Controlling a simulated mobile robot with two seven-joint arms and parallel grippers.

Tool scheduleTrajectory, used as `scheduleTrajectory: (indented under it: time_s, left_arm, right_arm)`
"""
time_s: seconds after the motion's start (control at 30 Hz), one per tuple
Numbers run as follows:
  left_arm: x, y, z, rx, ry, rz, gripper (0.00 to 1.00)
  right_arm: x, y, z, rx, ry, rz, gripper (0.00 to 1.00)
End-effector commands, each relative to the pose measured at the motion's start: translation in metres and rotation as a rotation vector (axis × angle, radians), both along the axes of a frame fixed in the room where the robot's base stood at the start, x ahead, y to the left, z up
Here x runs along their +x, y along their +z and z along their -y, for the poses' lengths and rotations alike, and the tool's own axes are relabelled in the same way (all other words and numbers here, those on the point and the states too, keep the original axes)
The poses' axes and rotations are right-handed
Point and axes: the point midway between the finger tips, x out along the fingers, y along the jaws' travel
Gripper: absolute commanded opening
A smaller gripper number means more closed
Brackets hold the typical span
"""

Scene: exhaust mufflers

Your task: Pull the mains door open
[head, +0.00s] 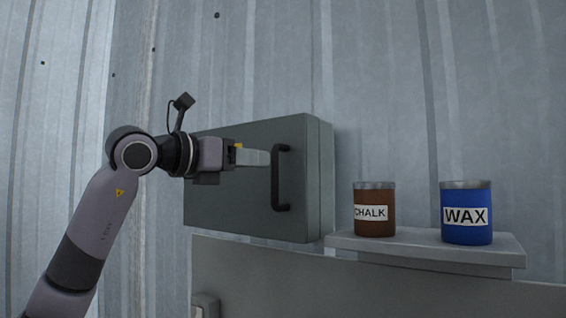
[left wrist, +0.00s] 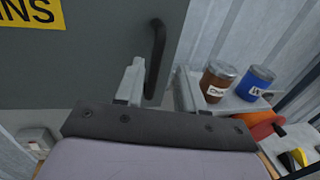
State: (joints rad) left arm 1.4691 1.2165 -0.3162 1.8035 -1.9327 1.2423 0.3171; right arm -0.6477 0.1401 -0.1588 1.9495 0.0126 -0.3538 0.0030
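The mains door (head: 235,190) is the flat grey-green front of a metal wall box and looks closed. A black bar handle (head: 282,180) stands upright near its right edge. My right gripper is out of view.
A brown CHALK tin (head: 374,210) and a blue WAX tin (head: 466,213) stand on a small shelf (head: 430,247) right of the box. A grey panel (head: 330,285) lies below. Orange and yellow-black items (left wrist: 280,140) show at lower right in the left wrist view.

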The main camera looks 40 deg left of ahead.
Motion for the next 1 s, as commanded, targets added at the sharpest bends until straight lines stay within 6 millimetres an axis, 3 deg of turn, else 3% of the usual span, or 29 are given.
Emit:
scheduleTrajectory:
  time_s: [0.13, 0.5, 0.87, 1.0]
  left_arm:
    - [0.009, 0.004, -0.003, 0.002, 0.015, 0.002, 0.39]
    - [0.061, 0.004, 0.002, 0.001, 0.012, 0.003, 0.39]
    - [0.068, 0.002, 0.003, 0.003, 0.013, 0.005, 0.39]
    - [0.068, 0.002, 0.003, 0.003, 0.013, 0.005, 0.00]
  right_arm:
    - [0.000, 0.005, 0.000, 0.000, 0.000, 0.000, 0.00]
    - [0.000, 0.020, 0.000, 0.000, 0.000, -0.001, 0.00]
    - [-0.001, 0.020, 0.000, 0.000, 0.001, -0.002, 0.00]
    - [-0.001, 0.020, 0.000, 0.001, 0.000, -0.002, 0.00]
